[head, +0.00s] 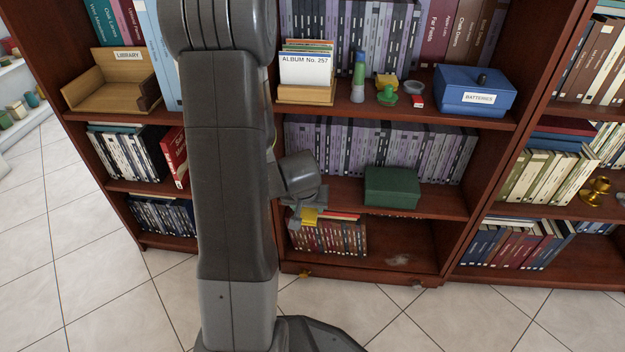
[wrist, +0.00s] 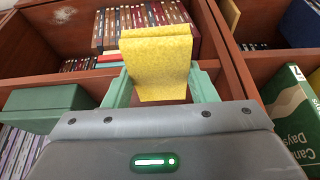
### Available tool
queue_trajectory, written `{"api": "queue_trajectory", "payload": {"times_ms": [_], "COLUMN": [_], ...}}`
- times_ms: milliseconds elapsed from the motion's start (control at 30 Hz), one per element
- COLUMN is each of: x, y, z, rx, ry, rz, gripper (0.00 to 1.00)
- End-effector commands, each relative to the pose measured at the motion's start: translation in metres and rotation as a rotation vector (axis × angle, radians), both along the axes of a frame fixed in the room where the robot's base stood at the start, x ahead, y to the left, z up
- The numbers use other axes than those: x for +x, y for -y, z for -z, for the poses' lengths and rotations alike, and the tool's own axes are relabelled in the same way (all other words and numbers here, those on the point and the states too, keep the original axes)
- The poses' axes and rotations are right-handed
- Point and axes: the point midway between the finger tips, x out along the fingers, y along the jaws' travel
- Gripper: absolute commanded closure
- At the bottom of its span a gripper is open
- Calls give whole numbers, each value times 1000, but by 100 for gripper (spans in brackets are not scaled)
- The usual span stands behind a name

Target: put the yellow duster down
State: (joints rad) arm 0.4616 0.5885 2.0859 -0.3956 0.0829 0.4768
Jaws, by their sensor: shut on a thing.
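The yellow duster (wrist: 156,62) is a folded yellow cloth-like block. My gripper (wrist: 160,88) is shut on it, with one green-grey finger on each side. In the head view my gripper (head: 308,200) is in front of the middle bookcase, near the lower shelves. The duster (head: 309,216) shows there as a small yellow patch below the fingers, in front of the bottom row of books. It appears held clear of any surface, though its exact distance from the shelf cannot be told. My arm hides part of the bookcase on the left.
A green box (head: 391,187) stands on the shelf right of my gripper. Dark red books (head: 330,238) fill the bottom shelf's left part. Its right part (head: 385,255) is bare, with a pale smudge. A blue batteries box (head: 474,92) and small items stand on the shelf above.

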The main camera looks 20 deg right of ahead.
Motion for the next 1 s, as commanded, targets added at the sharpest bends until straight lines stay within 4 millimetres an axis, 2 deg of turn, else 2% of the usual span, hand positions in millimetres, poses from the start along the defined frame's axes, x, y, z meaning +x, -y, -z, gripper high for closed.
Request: {"api": "queue_trajectory", "payload": {"times_ms": [33,600,800,1000], "x": [8,88,103,107], "y": [5,54,63,65], "z": [-6,-7,-4,4], "rx": [1,0,0,0], "ry": [-2,-1,0,0], "rz": [0,-1,-1,-1], "gripper": [74,74,74,74]}}
